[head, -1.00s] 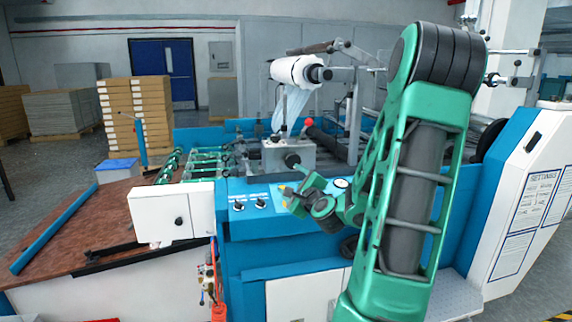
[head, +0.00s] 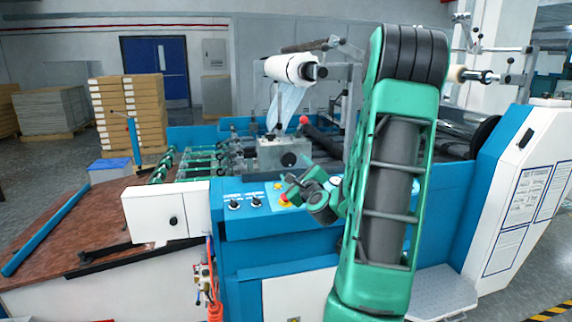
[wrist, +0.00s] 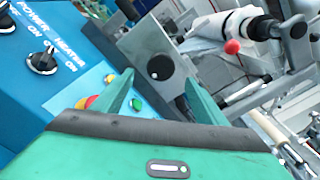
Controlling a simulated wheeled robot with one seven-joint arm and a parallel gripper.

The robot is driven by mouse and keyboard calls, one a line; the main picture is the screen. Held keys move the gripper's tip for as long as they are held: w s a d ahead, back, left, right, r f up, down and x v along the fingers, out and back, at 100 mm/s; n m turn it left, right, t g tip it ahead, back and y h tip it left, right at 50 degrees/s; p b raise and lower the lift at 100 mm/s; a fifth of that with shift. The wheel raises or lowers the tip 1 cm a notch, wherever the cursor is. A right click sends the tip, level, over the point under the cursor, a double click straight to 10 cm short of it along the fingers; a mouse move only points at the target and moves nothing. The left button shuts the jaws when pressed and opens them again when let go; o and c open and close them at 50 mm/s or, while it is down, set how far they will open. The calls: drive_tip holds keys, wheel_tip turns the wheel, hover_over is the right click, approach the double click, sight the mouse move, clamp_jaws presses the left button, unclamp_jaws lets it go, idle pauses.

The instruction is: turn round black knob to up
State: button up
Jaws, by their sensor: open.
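A round black knob (head: 289,159) sits on the front of the grey metal box above the blue panel. Two black switch knobs (head: 234,205) with pointers stand on the blue panel to the left; the one labelled HEATER (wrist: 43,61) is clear in the wrist view.
A red button on a yellow base (head: 283,200) and a green button (wrist: 136,104) lie close to my fingers. A white film roll (head: 290,69) and a red-ended lever (head: 304,121) stand above. The white box (head: 166,212) is left of the panel.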

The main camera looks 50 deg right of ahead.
sight(288, 160)
drive_tip(key=shift+x, duration=4.2)
drive_tip(key=shift+c, duration=0.2)
drive_tip(key=shift+a, duration=0.1)
drive_tip(key=c, duration=1)
